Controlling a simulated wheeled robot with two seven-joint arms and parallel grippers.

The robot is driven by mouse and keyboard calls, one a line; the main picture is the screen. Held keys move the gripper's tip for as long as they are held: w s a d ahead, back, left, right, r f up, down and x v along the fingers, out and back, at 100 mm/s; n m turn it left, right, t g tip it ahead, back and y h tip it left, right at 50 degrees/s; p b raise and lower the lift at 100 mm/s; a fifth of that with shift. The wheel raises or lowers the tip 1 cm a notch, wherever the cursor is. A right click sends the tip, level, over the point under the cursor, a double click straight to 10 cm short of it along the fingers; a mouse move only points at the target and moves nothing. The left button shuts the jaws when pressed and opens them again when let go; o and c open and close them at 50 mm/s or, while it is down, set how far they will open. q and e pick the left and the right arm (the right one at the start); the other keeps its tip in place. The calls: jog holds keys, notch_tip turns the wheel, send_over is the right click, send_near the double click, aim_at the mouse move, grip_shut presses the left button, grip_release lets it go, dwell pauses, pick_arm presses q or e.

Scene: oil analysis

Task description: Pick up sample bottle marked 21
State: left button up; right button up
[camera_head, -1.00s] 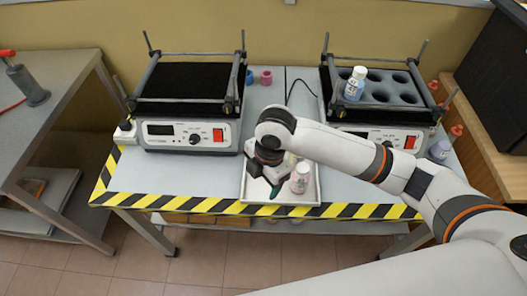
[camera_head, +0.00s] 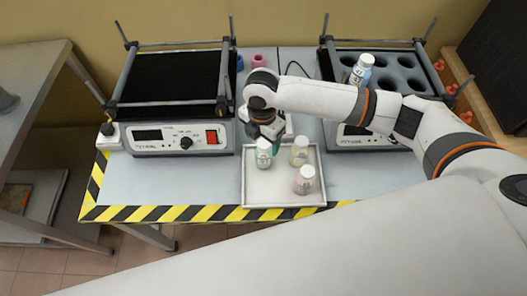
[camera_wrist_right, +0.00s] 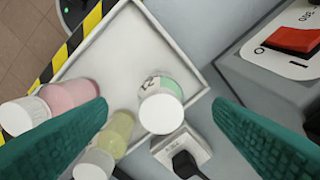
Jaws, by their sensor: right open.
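A white-capped bottle with green contents (camera_head: 263,153) stands in the white tray (camera_head: 285,212). A yellow one (camera_head: 299,152) and a pink one (camera_head: 304,180) stand to its right. No number can be read for sure; dark marks show on the green bottle's label in the wrist view (camera_wrist_right: 174,84). My right gripper (camera_head: 271,142) is open just behind and above the green bottle. In the wrist view its teal fingers (camera_wrist_right: 160,108) spread to either side of this bottle, apparently without contact. The pink (camera_wrist_right: 70,95) and yellow (camera_wrist_right: 118,133) bottles lie near the left finger. My left gripper is out of view.
Two hotplate-like devices, left (camera_head: 178,138) and right (camera_head: 350,136), flank the tray. Another bottle (camera_head: 362,70) stands in the right device's rack (camera_head: 392,62). The table's front edge has yellow-black tape (camera_head: 150,213). The tray's front left is clear.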

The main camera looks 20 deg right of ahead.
aim_at(265, 143)
jog(key=shift+f, duration=0.5)
jog(key=shift+w+f, duration=0.1)
jog(key=shift+f, duration=0.15)
jog(key=f, duration=0.2)
jog(key=d+f+p, duration=0.1)
jog(key=f, duration=0.1)
jog(key=shift+w+f, duration=0.2)
jog(key=shift+f, duration=0.4)
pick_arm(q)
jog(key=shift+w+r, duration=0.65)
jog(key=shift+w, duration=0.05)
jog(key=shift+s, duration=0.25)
pick_arm(e)
jog(key=c, duration=1.2)
